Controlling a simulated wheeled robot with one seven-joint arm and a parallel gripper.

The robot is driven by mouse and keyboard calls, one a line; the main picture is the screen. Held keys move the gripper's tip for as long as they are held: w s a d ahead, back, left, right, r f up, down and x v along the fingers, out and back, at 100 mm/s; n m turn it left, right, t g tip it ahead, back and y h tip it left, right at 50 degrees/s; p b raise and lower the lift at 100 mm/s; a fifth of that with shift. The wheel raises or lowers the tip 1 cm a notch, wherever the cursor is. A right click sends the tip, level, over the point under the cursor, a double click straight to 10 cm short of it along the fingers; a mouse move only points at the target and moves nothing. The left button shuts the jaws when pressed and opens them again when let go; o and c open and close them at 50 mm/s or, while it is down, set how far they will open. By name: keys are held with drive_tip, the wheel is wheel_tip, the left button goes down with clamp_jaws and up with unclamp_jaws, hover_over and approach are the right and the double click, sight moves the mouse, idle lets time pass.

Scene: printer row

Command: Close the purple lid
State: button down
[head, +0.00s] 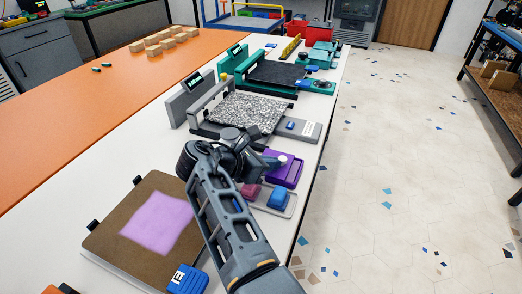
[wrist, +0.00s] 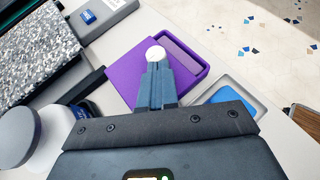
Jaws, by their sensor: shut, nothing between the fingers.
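The purple lid (wrist: 128,66) is a flat piece with a round white knob (wrist: 156,54). It lies at the left of a purple box (wrist: 206,70), whose recess shows open to its right. In the head view the purple box (head: 294,178) sits near the table's right edge, and the white knob (head: 282,160) shows on it. My gripper (wrist: 155,68) is shut and empty, with its fingertips right at the knob. I cannot tell whether they touch it. My gripper and arm hide part of the lid and box.
A pale tray (head: 291,208) holding a blue block (head: 278,199) and a dark pink block (head: 251,191) is just nearer. A grey frame with a speckled panel (head: 245,113) stands beyond. A brown board with a purple patch (head: 158,222) lies at left.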

sight(283, 177)
drive_tip(key=d+p, duration=0.1)
drive_tip(key=s+d+p, duration=0.1)
drive_tip(key=shift+d+r+p, duration=0.2)
drive_tip(key=shift+d+p, duration=0.15)
drive_tip(key=shift+p, duration=0.05)
drive_tip(key=shift+s+d+f, duration=0.15)
drive_tip(key=shift+d+f, duration=0.1)
drive_tip(key=shift+d, duration=0.1)
drive_tip(key=shift+p, duration=0.3)
drive_tip(key=shift+s, duration=0.1)
